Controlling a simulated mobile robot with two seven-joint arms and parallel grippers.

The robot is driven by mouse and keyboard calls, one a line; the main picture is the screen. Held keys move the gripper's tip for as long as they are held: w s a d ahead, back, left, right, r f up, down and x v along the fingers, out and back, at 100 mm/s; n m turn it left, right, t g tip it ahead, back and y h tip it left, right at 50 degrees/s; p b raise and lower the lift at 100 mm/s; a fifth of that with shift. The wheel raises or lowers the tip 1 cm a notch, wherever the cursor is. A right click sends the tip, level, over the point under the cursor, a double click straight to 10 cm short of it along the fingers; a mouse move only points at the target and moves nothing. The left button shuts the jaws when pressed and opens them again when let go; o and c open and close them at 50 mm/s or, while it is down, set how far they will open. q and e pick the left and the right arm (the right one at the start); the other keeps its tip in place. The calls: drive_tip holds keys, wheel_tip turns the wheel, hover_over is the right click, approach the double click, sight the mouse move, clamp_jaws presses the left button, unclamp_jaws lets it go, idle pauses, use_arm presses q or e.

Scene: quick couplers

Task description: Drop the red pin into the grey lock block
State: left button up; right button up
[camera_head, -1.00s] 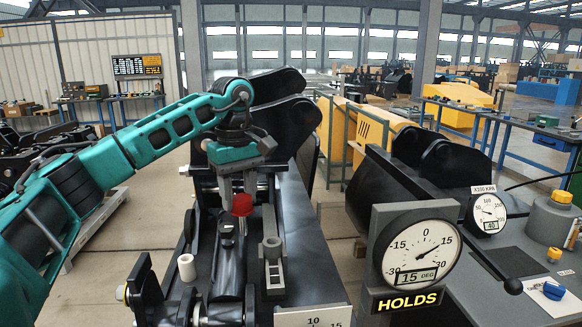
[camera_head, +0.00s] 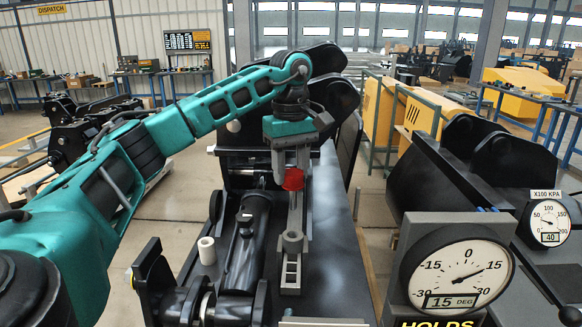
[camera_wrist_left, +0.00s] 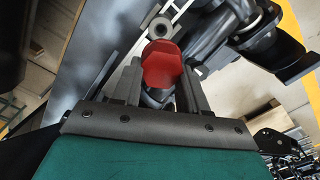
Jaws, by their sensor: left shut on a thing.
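The red pin (camera_head: 293,179) has a red head and a thin grey shaft hanging down. My left gripper (camera_head: 291,170) is shut on its head. The grey lock block (camera_head: 291,243), with a round collar and a slotted bar in front, stands on the black coupler frame. In the head view the pin's shaft is upright and lines up with the collar; I cannot tell whether its tip is in the hole. In the left wrist view the red pin head (camera_wrist_left: 162,66) is between the fingers, and the lock block's round collar (camera_wrist_left: 161,27) shows just beyond it. My right gripper is not in view.
A black cylinder (camera_head: 247,240) lies left of the lock block, with a small white roller (camera_head: 206,250) beside it. A dial reading 15 DEG (camera_head: 460,278) stands at the right front. The black plate (camera_head: 338,235) right of the block is bare.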

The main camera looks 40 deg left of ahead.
sight(291, 192)
use_arm(q)
drive_tip(key=shift+f+b, duration=1.3)
drive_tip(key=shift+f, duration=1.45)
drive_tip(key=shift+f, duration=3.3)
idle(0.7)
drive_tip(key=o, duration=1)
wheel_tip(291, 192, up, 13)
drive_tip(key=shift+f+p, duration=0.1)
drive_tip(key=shift+p, duration=0.55)
